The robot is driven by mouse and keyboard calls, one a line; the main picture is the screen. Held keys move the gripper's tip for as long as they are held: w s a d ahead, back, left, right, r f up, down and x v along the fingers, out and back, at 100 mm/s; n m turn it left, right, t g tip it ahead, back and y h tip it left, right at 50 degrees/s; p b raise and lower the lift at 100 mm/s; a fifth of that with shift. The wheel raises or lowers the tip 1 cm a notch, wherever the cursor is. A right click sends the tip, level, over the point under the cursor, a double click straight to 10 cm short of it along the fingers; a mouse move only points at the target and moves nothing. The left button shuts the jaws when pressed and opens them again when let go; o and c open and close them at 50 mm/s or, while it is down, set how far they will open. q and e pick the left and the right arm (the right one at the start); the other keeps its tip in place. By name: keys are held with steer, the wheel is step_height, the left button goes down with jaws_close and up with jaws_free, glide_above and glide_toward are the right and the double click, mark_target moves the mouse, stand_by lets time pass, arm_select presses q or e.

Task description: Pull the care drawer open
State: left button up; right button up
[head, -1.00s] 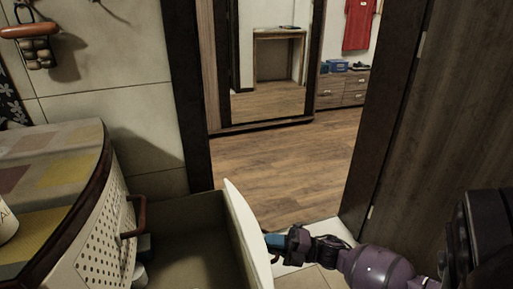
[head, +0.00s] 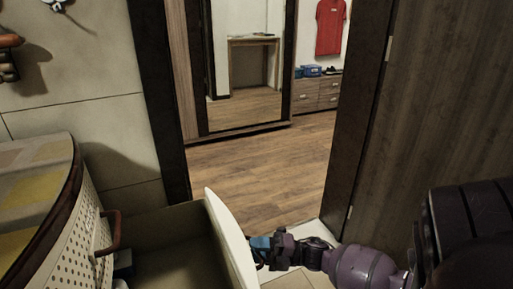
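The care drawer (head: 232,240) is pulled well out at the bottom centre, with a pale curved front and a deep open inside. A small blue item (head: 123,262) and something pale show at its left end, partly hidden. My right gripper (head: 261,248) is at the outer face of the drawer front, its arm coming in from the lower right. Its fingers are at the drawer's handle and seem shut on it; the grip itself is mostly hidden. My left gripper is not in view.
A doorway opens ahead onto wooden floor (head: 265,170). A dark wooden door (head: 440,110) is close on the right, beside my arm.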

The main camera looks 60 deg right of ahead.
steer(key=v, duration=1)
steer(key=shift+s+d+p, duration=0.25)
steer(key=shift+s+p, duration=0.05)
steer(key=shift+p, duration=0.15)
steer(key=shift+f, duration=0.1)
